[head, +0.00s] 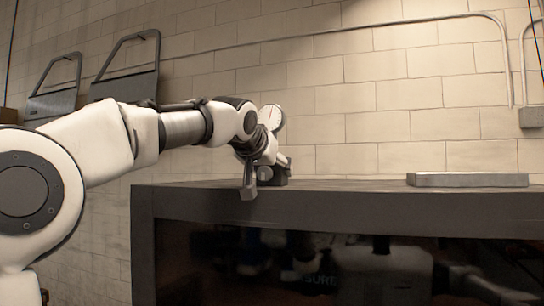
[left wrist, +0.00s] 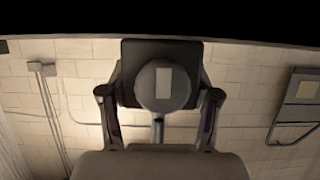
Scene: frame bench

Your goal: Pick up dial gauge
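The dial gauge (head: 272,117) stands upright on the bench, its round white dial on top and its dark block base below. In the left wrist view, which is upside down, its dark square base (left wrist: 130,52) shows with a round grey knob in front and a post. My left gripper (head: 267,180) reaches it low, at base height. In the left wrist view, the gripper's fingers (left wrist: 161,85) are spread on both sides of the base; contact cannot be made out. Part of the gauge's post is hidden behind my wrist. My right gripper is not in view.
The dark bench (head: 360,207) has a glossy front with reflections. A flat grey metal bar (head: 467,180) lies on its right side; the top between is clear. A tiled wall with conduit stands behind, and two grey panels with handles (head: 125,72) are at the left.

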